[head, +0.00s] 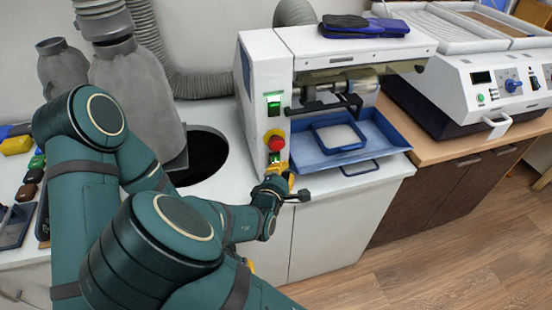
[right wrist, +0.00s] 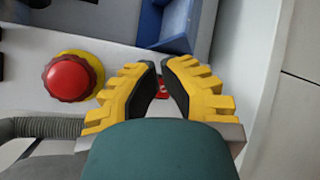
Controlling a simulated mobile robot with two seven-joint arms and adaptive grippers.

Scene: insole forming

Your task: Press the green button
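The white machine (head: 262,75) has a control panel on its front left. A green lit switch (head: 274,104) is high on the panel. A red mushroom button on a yellow base (head: 276,143) is below it and also shows in the right wrist view (right wrist: 72,78). A small green patch (head: 274,158) is just under it, by my right gripper (head: 278,181). In the right wrist view my fingers face the panel with a narrow gap between them and hold nothing. A small red part (right wrist: 162,86) shows in that gap. Contact cannot be told. My left gripper is not clearly visible.
A blue tray (head: 385,134) with a smaller frame (head: 340,136) stands right of the panel. A round dark hole (head: 205,152) is in the white counter to the left. A grey hose (head: 205,84) runs behind. Another machine (head: 488,85) stands at the right.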

